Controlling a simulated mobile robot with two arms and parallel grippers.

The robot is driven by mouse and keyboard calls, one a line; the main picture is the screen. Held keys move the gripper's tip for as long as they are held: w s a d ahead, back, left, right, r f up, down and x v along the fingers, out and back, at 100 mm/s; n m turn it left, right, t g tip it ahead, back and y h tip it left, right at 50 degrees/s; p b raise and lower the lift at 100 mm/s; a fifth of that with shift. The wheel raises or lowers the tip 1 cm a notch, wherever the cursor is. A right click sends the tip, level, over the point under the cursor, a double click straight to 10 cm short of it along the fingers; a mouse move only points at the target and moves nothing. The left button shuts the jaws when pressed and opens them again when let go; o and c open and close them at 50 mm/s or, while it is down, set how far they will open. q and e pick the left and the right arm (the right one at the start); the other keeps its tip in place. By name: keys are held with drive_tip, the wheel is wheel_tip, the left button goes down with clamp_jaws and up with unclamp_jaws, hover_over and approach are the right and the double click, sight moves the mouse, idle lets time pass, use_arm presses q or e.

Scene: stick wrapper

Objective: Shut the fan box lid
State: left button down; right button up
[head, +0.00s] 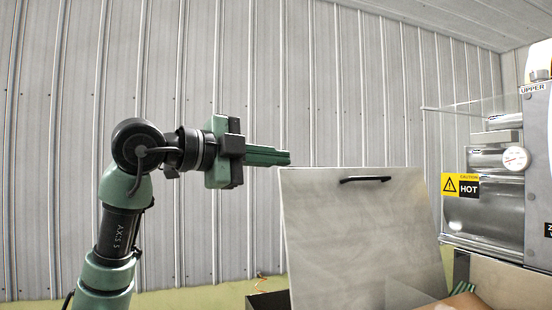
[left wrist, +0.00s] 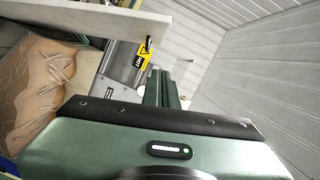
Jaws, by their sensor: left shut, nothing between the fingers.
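The fan box lid (head: 340,230) is a pale grey panel with a black handle (head: 365,179) near its top edge. It stands raised, roughly upright, in the head view. In the left wrist view the lid (left wrist: 100,18) shows nearly edge-on at the upper left. My left gripper (head: 289,158) is shut and empty, pointing right, with its fingertips by the lid's upper left corner. I cannot tell whether they touch it. The fingers also show in the left wrist view (left wrist: 162,75). Most of the box below the lid is out of frame. My right gripper is not clearly seen.
A machine with a metal cylinder (head: 485,215), a round gauge (head: 515,158) and a yellow HOT label (head: 460,186) stands at the right. Brown crumpled material (left wrist: 40,90) lies at the left of the left wrist view. A ribbed grey wall (head: 255,90) fills the background.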

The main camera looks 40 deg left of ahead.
use_arm(q)
drive_tip(key=p, duration=0.3)
hover_over(299, 199)
drive_tip(key=s+d, duration=0.2)
drive_tip(key=d, duration=0.2)
drive_tip(key=a, duration=0.1)
drive_tip(key=w+a+f, duration=0.1)
drive_tip(key=a+p, duration=0.1)
drive_tip(key=a, duration=0.1)
drive_tip(key=shift+w+f, duration=0.3)
drive_tip(key=shift+w, duration=0.15)
drive_tip(key=shift+d, duration=0.1)
